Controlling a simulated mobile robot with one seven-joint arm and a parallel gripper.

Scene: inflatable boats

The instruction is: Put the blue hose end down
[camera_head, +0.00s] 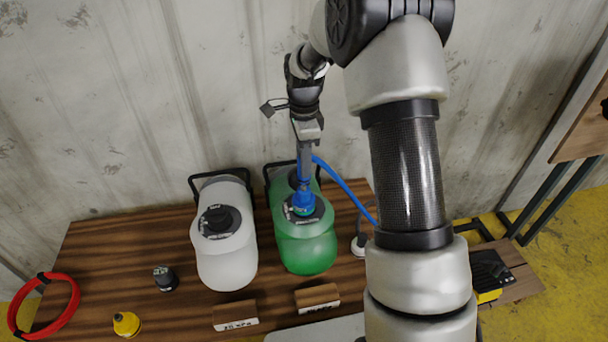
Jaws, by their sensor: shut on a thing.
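The blue hose end (303,200) is at the top of the green canister (304,240), over its dark round neck area. The blue hose (346,187) runs from it to the right and passes behind my arm. My gripper (305,178) points down over the canister and is shut on the blue hose end. Whether the hose end is seated in the canister's opening or only touches it cannot be told from this view.
A white canister (227,257) with a black cap stands to the left. A black cap (165,278), a yellow nozzle (126,324), a red ring (45,305) and wooden label blocks (236,314) are on the wooden table (110,245). Bare tabletop lies at the left. A wall stands close behind.

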